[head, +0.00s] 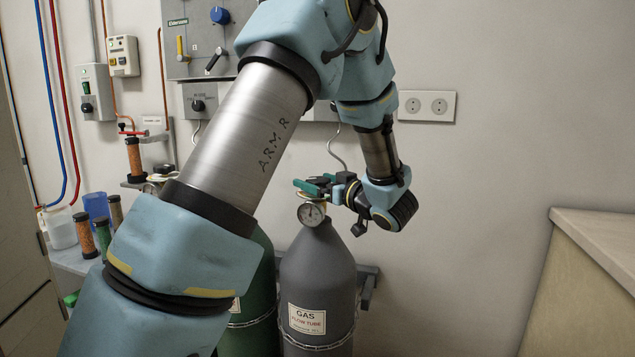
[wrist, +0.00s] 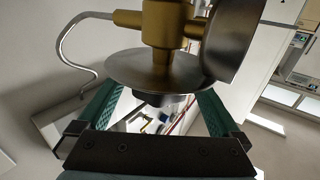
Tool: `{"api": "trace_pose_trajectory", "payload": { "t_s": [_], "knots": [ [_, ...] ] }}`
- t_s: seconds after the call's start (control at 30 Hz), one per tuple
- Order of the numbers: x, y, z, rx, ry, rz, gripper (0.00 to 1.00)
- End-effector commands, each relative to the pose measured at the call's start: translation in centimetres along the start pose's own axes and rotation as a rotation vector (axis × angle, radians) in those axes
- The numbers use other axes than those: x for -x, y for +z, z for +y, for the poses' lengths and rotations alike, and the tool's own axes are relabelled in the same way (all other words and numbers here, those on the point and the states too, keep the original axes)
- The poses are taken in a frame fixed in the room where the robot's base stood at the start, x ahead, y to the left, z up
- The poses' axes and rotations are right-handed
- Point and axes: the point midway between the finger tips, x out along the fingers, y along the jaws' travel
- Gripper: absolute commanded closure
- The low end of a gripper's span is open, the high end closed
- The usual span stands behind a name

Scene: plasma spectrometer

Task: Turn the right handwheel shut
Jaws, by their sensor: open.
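The right handwheel is a shiny metal disc (wrist: 125,66) on a brass valve stem (wrist: 163,22) in the wrist view. In the head view my gripper and its fingers mostly hide it at the top of the grey gas cylinder (head: 318,275). My gripper (head: 309,186) is open at the cylinder top, just above the gauge (head: 311,213). In the wrist view its green fingers (wrist: 160,102) lie to either side of the disc. I cannot tell whether either finger touches it.
The gauge's round metal housing (wrist: 232,35) is close to the right finger in the wrist view. A green cylinder (head: 258,300) stands left of the grey one, partly behind my arm.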

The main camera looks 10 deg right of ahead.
Motion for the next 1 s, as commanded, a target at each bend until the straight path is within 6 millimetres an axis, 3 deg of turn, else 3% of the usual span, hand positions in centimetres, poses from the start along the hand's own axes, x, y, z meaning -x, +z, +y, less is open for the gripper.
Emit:
{"api": "trace_pose_trajectory", "payload": {
  "t_s": [0.07, 0.73, 1.0],
  "knots": [
    [0.01, -0.01, 0.0, 0.0, 0.0, 0.0, 0.07],
    [0.03, -0.02, 0.0, 0.0, 0.0, 0.0, 0.82],
    [-0.02, -0.06, -0.1, 0.0, 0.112, 0.001, 0.83]
  ]
}}
